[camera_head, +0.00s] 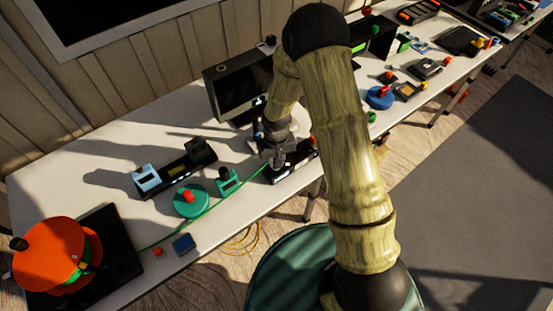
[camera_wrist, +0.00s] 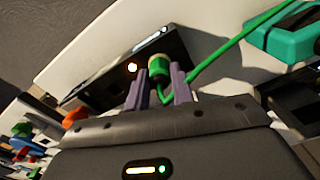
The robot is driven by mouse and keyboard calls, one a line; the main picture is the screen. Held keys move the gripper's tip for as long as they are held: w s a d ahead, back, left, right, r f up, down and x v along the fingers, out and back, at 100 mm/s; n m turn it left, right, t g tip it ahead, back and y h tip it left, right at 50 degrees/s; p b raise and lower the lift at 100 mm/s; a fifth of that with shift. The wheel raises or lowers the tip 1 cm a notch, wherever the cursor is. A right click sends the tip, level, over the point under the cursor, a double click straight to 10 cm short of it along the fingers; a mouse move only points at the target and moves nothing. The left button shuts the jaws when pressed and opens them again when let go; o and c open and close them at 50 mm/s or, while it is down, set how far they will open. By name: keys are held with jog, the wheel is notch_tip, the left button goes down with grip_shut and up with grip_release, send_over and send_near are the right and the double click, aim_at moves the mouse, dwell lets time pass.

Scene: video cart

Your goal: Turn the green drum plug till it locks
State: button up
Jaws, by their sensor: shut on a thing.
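The green drum plug (camera_wrist: 158,66) is between the two purple fingers of my gripper (camera_wrist: 159,84) in the wrist view, and the gripper is shut on it. The plug is at the face of a dark box (camera_wrist: 112,72) with a glowing light beside it; I cannot tell how deep it sits or whether it is locked. A green cable (camera_wrist: 217,56) runs from the plug to the upper right. In the head view my gripper (camera_head: 277,160) is over the same dark box (camera_head: 290,176), and the plug is hidden there. The cable runs left toward an orange drum (camera_head: 55,258).
A monitor (camera_head: 240,88) stands behind my gripper. A green block with a black knob (camera_head: 228,183), a green disc with a red knob (camera_head: 192,203) and a blue block (camera_head: 183,243) are to the left. Several small devices lie to the right on the white table (camera_head: 110,140).

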jog(key=shift+m, duration=0.9)
jog(key=shift+m+b, duration=0.35)
jog(key=shift+m, duration=1.35)
jog(key=m, duration=0.3)
jog(key=shift+m, duration=0.3)
jog(key=shift+m+p, duration=0.35)
jog(key=shift+m, duration=1.25)
